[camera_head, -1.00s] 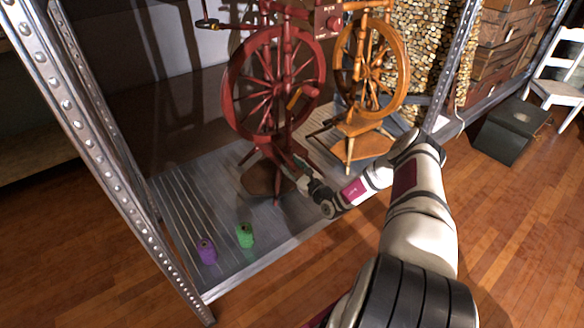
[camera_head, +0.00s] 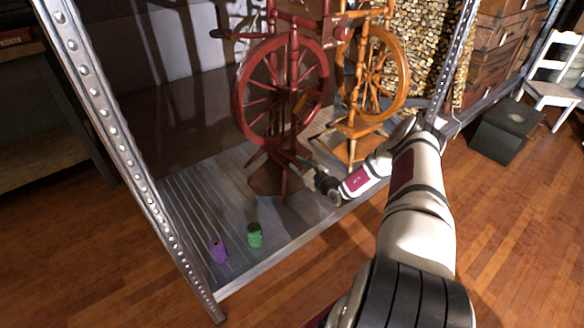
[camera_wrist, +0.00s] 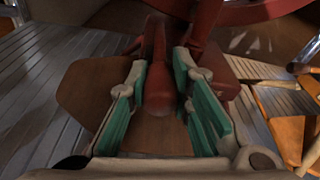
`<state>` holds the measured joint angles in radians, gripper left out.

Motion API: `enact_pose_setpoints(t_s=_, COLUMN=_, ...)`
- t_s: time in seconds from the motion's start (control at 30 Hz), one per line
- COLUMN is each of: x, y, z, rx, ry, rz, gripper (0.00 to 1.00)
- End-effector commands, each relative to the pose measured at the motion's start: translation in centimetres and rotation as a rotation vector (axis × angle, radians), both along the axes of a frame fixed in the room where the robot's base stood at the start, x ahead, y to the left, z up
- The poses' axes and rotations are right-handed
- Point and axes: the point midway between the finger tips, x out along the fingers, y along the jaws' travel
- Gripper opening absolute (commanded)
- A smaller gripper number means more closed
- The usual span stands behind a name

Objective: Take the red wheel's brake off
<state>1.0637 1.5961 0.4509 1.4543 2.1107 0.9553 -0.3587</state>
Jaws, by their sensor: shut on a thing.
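The red spinning wheel (camera_head: 283,141) stands on the grey metal shelf, its large spoked wheel facing out. My gripper (camera_head: 303,171) reaches in from the right at the wheel's lower frame. In the wrist view, my gripper (camera_wrist: 170,98) has its green-padded fingers on either side of a rounded red wooden post (camera_wrist: 159,88) of this wheel and is shut on it. A dark brown treadle board (camera_wrist: 90,95) lies below the fingers. I cannot tell which part of the wheel is its brake.
An orange-brown spinning wheel (camera_head: 402,82) stands close on the right. A perforated metal upright (camera_head: 120,140) rises at the left. The shelf floor (camera_head: 215,205) left of the wheel is clear.

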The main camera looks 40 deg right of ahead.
Motion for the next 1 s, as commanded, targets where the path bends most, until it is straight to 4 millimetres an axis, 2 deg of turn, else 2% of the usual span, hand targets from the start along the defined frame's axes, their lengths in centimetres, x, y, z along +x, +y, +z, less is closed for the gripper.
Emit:
enact_pose_setpoints(t_s=0.03, x=0.0, y=-0.1, z=0.9, rx=-0.005, ry=0.037, rz=0.004, gripper=0.00)
enact_pose_setpoints(t_s=0.1, x=0.1, y=-0.2, z=1.3, rx=-0.005, ry=0.085, rz=0.004, gripper=0.00)
enact_pose_setpoints(t_s=0.5, x=0.5, y=-0.2, z=2.5, rx=-0.013, ry=0.317, rz=0.002, gripper=0.00)
enact_pose_setpoints(t_s=1.0, x=0.6, y=-0.3, z=2.7, rx=-0.013, ry=0.395, rz=0.001, gripper=0.00)
